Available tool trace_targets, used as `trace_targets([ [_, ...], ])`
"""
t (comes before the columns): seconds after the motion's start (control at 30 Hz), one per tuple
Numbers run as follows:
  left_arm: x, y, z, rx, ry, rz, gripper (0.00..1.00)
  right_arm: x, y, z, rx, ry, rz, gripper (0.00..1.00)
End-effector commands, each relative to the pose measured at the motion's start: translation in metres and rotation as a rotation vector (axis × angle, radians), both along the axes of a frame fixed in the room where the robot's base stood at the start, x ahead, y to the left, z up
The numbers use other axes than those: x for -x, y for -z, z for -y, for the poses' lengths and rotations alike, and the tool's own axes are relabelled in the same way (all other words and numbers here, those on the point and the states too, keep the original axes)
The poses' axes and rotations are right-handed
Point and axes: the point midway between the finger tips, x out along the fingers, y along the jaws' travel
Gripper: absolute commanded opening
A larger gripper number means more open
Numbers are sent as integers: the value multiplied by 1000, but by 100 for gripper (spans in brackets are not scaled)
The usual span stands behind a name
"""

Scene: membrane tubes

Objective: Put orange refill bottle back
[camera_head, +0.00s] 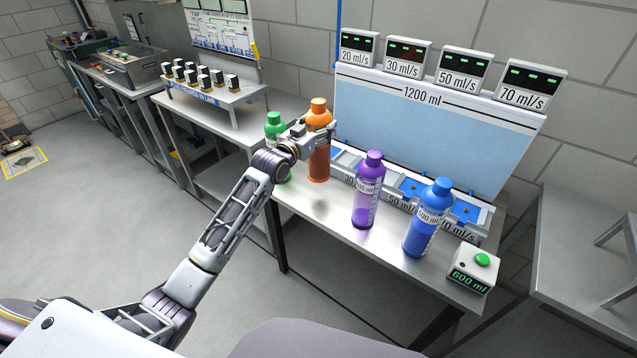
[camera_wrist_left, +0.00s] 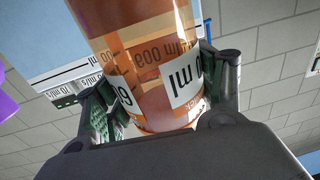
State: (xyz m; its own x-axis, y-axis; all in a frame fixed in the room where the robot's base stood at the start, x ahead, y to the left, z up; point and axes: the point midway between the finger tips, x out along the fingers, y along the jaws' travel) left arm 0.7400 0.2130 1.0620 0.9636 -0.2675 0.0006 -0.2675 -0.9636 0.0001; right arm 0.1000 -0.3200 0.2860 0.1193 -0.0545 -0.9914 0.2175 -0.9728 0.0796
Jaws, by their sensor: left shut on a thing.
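The orange refill bottle (camera_head: 319,160) is upright at the left part of the metal table. My left gripper (camera_head: 318,135) is shut around its upper body. In the left wrist view the orange bottle (camera_wrist_left: 150,50) fills the space between the fingers, with part of a "600 ml" label showing. I cannot tell whether its base touches the table. My right gripper is not in view.
A green bottle (camera_head: 274,128) stands just left of the orange one, partly behind my arm. A purple bottle (camera_head: 367,195) and a blue bottle (camera_head: 425,220) stand to the right. Behind them are labelled flow-rate slots (camera_head: 400,203) and a large tank (camera_head: 430,130). A green-button box (camera_head: 474,272) sits at the right corner.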

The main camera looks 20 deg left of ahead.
Motion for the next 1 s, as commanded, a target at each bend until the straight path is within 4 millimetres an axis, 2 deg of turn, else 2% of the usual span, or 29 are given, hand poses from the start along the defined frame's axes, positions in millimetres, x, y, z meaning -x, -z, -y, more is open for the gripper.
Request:
trace_targets([
  [0.17, 0, 13, 0, 1, 0, 4, 0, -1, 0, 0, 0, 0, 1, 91],
  [0.5, 0, 51, 0, 1, 0, 5, 0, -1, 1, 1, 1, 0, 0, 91],
  [1.0, 0, 59, 0, 1, 0, 5, 0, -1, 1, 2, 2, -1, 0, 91],
])
